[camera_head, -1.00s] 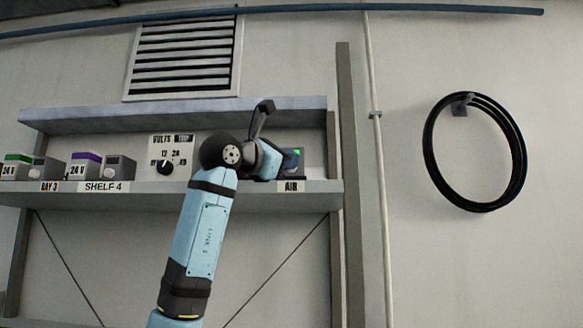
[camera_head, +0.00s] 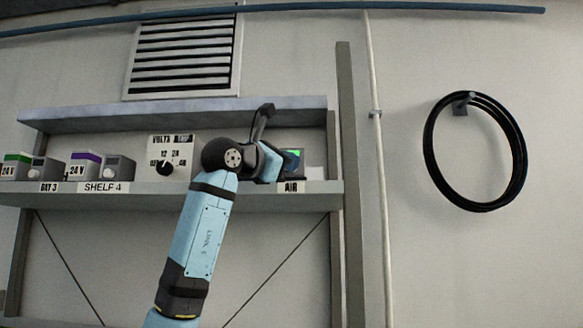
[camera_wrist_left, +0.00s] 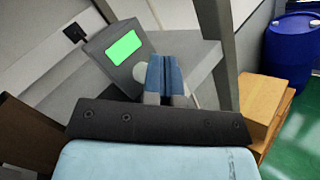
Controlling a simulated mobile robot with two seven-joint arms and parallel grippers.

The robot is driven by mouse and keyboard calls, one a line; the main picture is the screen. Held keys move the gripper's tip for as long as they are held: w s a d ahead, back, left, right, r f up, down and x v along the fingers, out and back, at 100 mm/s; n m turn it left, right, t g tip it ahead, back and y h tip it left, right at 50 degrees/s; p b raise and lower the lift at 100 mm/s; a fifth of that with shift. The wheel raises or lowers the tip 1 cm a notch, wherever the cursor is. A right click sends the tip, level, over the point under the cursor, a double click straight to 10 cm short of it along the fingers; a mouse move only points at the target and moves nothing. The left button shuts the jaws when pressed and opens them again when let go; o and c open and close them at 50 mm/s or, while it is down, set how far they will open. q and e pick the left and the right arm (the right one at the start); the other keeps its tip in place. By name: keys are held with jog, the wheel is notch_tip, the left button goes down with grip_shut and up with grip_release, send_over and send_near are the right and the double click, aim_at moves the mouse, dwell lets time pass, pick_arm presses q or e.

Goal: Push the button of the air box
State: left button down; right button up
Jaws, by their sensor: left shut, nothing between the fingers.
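The air box (camera_head: 298,162) is a dark box with a green screen on the shelf above the AIR label (camera_head: 290,187). My left gripper (camera_head: 272,166) is in front of it and hides its left part. In the left wrist view the air box (camera_wrist_left: 117,70) is grey and tilted, with a lit green screen (camera_wrist_left: 124,47). A pale round button (camera_wrist_left: 141,72) shows below the screen, partly behind the fingers. My left gripper (camera_wrist_left: 165,75) is shut and empty, with its blue fingertips at the button; I cannot tell whether they touch. My right gripper is not in view.
The shelf (camera_head: 150,200) also holds a panel with a black knob (camera_head: 165,168) and several small 24 V boxes (camera_head: 85,165) to the left. A grey post (camera_head: 352,200) stands just right of the air box. An upper shelf board (camera_head: 170,113) runs above.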

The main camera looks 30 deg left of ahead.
pick_arm(q)
jog(key=shift+w+a, duration=0.2)
jog(key=shift+w, duration=0.1)
dwell(0.4)
jog(key=shift+s+d, duration=0.45)
jog(key=shift+s, duration=0.35)
jog(key=s+d+b, duration=0.1)
jog(key=s+d, duration=0.2)
jog(key=s, duration=0.2)
dwell(0.3)
jog(key=shift+d, duration=0.1)
